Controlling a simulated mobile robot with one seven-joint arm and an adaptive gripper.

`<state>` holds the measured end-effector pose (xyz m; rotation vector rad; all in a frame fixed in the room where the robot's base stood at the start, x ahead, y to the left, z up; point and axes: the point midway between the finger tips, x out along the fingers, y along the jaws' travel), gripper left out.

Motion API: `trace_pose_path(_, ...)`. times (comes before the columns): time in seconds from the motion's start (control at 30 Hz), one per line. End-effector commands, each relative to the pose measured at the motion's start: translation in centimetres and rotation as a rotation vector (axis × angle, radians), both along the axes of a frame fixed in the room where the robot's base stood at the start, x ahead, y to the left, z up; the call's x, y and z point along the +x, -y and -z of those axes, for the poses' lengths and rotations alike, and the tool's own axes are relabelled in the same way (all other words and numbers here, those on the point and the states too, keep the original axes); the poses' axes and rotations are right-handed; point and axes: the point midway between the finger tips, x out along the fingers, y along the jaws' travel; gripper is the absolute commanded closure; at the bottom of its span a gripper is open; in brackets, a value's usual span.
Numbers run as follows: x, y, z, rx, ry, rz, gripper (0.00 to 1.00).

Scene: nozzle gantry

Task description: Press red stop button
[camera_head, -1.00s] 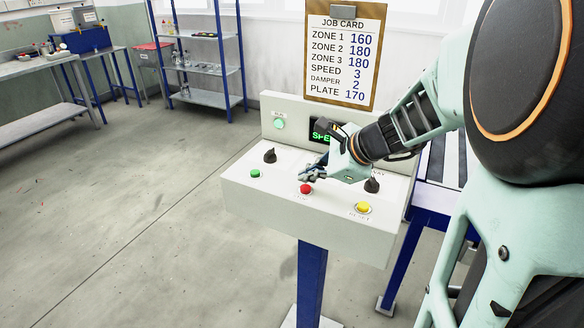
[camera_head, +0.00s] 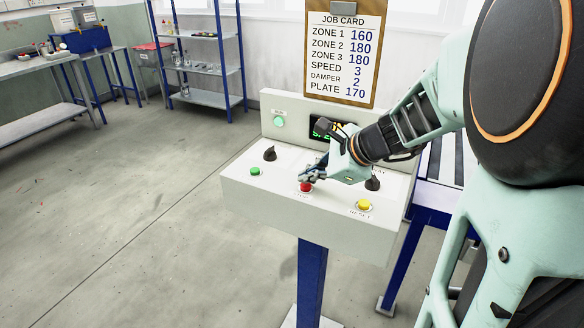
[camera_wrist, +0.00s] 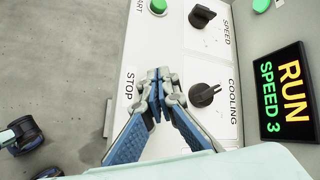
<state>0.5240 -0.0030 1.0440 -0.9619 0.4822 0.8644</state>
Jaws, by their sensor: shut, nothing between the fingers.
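The red stop button (camera_head: 305,187) is on the front part of the white control panel (camera_head: 235,190) in the head view. My gripper (camera_head: 308,176) is shut and empty, its fingertips right over the button's back edge. I cannot tell whether they touch it. In the wrist view my gripper's closed fingertips (camera_wrist: 157,82) are beside the STOP label, and the red button is hidden behind the fingers. The display (camera_wrist: 282,92) reads RUN, SPEED 3 in the wrist view.
A green button (camera_head: 255,171) and a yellow reset button (camera_head: 363,206) flank the red one. Black knobs, including the left one (camera_head: 270,154), stand behind them. A green lamp (camera_head: 279,122) is on the upright back panel. A job card (camera_head: 343,52) stands above.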

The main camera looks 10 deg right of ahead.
Motion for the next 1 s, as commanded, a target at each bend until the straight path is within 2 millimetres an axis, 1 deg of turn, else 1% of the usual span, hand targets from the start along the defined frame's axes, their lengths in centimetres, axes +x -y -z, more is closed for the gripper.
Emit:
trace_pose_path(0.27, 0.00, 0.01, -0.03, 0.000, 0.000, 0.000, 1.00)
trace_pose_path(1.0, 0.00, 0.01, 0.89, 0.000, 0.000, 0.000, 1.00)
